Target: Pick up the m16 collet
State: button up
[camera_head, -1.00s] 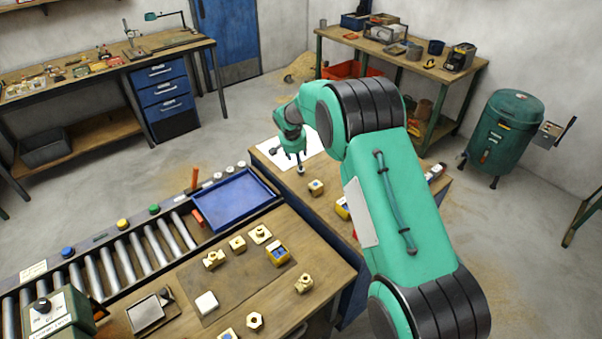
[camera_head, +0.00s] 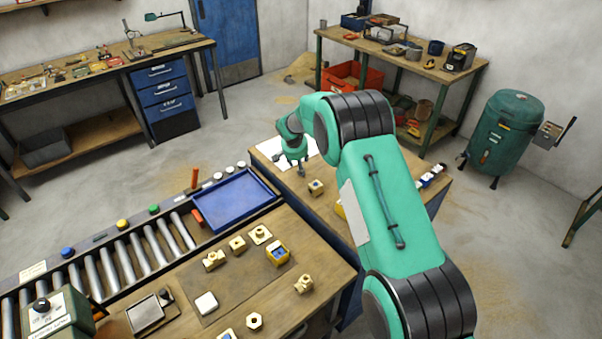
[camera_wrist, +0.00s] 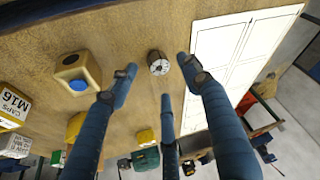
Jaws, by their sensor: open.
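A small silvery slotted cylinder, which looks like the m16 collet (camera_wrist: 158,62), stands on the wooden table in the wrist view. My gripper (camera_wrist: 157,74) is open, with its blue fingers spread around the near side and both sides of the collet. No finger clearly touches it, and the height gap is hard to tell. In the head view my gripper (camera_head: 301,169) points down over the far left part of the second table, and I cannot make out the collet there.
A brass block with a blue hole (camera_wrist: 78,72) sits left of the collet. A white sheet (camera_wrist: 235,50) lies to its right.

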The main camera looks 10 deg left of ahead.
jog(key=shift+x, duration=2.2)
jog(key=shift+c, duration=0.3)
jog(key=shift+r, duration=0.1)
grip_shut()
